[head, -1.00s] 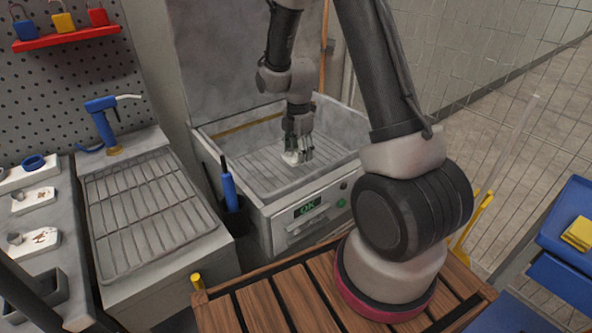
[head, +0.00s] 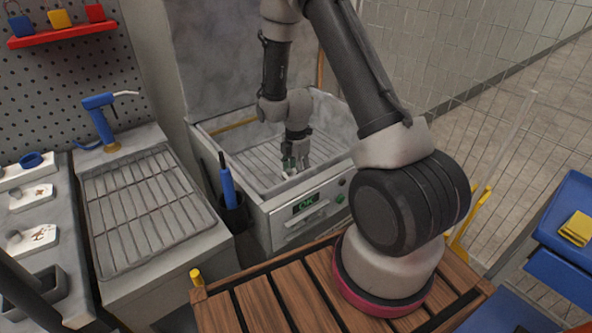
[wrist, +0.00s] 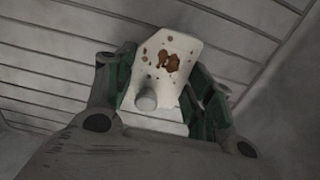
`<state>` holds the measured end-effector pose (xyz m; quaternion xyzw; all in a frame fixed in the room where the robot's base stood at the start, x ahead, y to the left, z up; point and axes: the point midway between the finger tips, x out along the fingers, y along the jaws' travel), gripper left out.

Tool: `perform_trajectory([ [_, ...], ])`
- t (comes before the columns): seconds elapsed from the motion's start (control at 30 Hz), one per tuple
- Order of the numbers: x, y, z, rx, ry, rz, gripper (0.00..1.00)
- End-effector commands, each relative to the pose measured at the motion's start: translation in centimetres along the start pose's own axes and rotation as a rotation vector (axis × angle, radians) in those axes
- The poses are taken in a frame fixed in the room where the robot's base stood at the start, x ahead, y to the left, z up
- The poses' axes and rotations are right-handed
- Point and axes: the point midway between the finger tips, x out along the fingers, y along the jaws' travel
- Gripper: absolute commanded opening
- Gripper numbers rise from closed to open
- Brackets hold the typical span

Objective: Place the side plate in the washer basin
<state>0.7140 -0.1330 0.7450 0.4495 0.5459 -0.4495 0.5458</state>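The side plate (wrist: 165,70) is white with brown stains and a round grey knob, and it shows in the wrist view between the green finger pads of my gripper (wrist: 160,102). My gripper is shut on it, with a pad against each side. In the head view, my gripper (head: 295,168) is low inside the washer basin (head: 318,180), near its front wall. Only a small pale part of the plate shows there. The basin has a slatted rack floor (wrist: 60,60), which lies behind the plate in the wrist view. I cannot tell whether the plate touches the rack.
The basin lid stands open at the back. A blue-handled tool (head: 227,187) stands in a holder at the basin's left front corner. A wire drying rack (head: 145,205) and stained white plates (head: 32,240) are on the left counter. A blue cart (head: 565,255) is at right.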

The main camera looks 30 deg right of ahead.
Motion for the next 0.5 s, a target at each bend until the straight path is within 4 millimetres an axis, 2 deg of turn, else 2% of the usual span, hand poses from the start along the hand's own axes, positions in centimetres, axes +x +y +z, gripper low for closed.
perform_trajectory([
  [0.03,0.02,0.00,0.00,0.000,0.000,0.000,0.60],
  [0.1,0.00,0.00,0.00,0.000,0.000,0.000,0.73],
  [0.13,0.00,0.00,0.00,0.000,0.000,0.000,0.75],
  [0.5,-0.45,0.05,0.01,0.000,0.000,0.002,0.75],
])
